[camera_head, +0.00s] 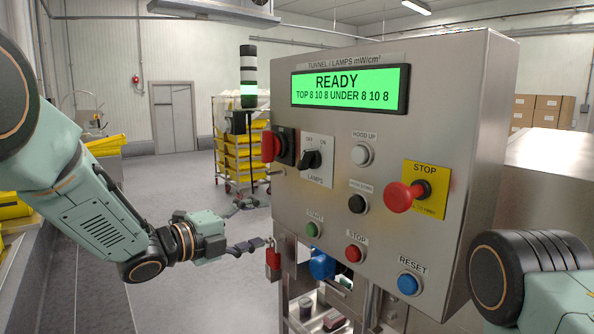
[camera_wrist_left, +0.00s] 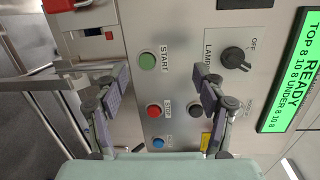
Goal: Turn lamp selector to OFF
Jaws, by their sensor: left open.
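The lamp selector (camera_head: 311,160) is a black rotary knob on a pale plate marked OFF, ON and LAMPS, on the upper left of the steel panel. In the left wrist view the selector (camera_wrist_left: 235,58) is turned sideways at the upper right, and its handle appears to point away from OFF, to the ON side. My left gripper (camera_head: 258,223) is open and empty, left of and below the selector. Its fingers (camera_wrist_left: 161,74) stand apart in the wrist view, with the selector outside them, beyond the right finger. My right gripper is out of view.
Close to the selector are a red-and-black switch (camera_head: 280,146), a white HOOD UP lamp (camera_head: 362,154) and a protruding red STOP button (camera_head: 404,195). A green START button (camera_head: 312,230) and red padlock (camera_head: 273,260) are lower. The display (camera_head: 350,88) reads READY. Floor left is clear.

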